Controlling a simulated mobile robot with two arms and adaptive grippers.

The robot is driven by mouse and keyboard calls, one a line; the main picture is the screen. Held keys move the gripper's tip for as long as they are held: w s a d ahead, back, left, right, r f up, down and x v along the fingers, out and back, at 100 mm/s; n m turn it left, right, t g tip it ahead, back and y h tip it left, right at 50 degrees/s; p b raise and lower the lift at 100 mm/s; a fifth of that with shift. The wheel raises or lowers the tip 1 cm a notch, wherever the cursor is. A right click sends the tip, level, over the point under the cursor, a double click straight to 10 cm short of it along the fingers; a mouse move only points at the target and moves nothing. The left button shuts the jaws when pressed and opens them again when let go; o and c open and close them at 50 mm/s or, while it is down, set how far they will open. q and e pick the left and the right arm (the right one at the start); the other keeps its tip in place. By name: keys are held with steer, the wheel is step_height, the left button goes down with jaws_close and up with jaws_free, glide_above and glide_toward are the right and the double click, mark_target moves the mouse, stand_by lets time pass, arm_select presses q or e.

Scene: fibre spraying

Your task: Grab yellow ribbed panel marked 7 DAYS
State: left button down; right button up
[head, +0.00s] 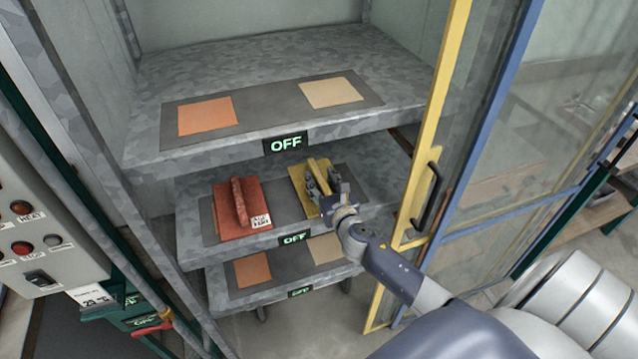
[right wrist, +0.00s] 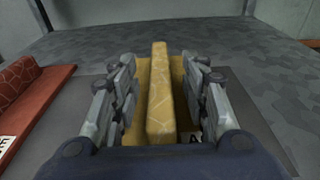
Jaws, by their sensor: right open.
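The yellow ribbed panel (head: 300,186) lies on the dark mat at the right of the middle shelf. Its raised rib also shows in the right wrist view (right wrist: 160,90), running away from me. My right gripper (head: 320,184) is at the panel. In the right wrist view its open fingers (right wrist: 160,95) stand on either side of the rib, with a gap on each side. The panel's label is mostly hidden by the gripper; only a dark letter shows, so I cannot read the marking. My left gripper is not in view.
A red ribbed panel (head: 262,196) with a white label lies left of the yellow one on the middle shelf (head: 190,240). The upper shelf (head: 400,85) is close above. A yellow-framed glass door (head: 435,150) stands open at the right. A control box (head: 35,235) is at the left.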

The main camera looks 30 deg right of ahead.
steer(key=shift+c, duration=0.6)
jaws_close()
steer(key=shift+r, duration=0.1)
